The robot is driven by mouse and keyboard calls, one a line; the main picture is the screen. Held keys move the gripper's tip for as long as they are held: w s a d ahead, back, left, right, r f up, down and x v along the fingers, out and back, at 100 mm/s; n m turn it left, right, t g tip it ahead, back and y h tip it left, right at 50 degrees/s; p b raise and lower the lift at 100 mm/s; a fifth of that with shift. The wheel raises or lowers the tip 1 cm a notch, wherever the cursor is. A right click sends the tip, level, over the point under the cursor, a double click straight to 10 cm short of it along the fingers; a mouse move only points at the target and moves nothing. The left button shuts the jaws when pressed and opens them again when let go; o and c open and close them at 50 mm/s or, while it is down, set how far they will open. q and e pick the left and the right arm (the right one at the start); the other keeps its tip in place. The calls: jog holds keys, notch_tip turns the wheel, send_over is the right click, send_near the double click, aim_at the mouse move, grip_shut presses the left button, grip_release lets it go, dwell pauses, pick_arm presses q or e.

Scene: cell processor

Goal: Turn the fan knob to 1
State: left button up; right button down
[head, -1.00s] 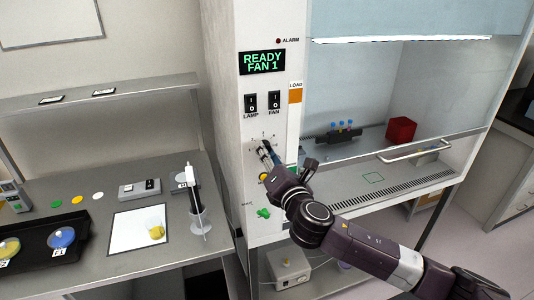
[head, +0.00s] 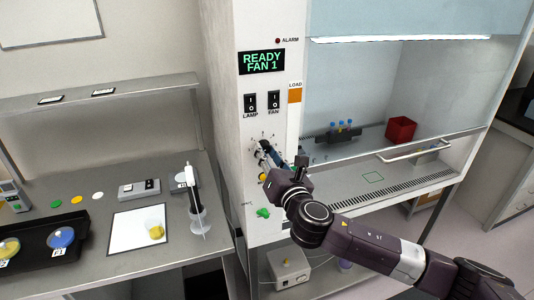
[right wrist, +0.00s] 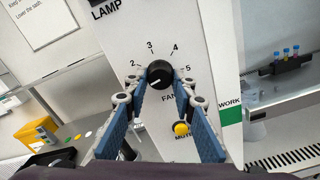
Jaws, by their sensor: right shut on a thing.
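The black fan knob (right wrist: 160,74) is on the white front panel, below the FAN and LAMP switches. In the right wrist view its white mark points to the lower left, below the 2 on the dial. The 1 is not visible there. My right gripper (right wrist: 160,80) has its two blue-padded fingers on either side of the knob, shut on it. In the head view the gripper (head: 266,152) largely covers the knob. The display (head: 262,62) reads READY FAN 1. My left gripper is not in view.
A yellow button (right wrist: 181,128) sits just below the knob. Right of the panel is the cabinet opening with a tube rack (head: 340,135) and a red box (head: 401,130). A bench (head: 90,190) with a syringe-like item and a black tray stands at the left.

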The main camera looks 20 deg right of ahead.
jog(key=shift+f, duration=0.25)
jog(key=c, duration=1.8)
grip_release()
jog(key=shift+o, duration=1)
jog(key=shift+r, duration=0.15)
jog(key=s, duration=1.2)
jog(key=shift+d, duration=0.2)
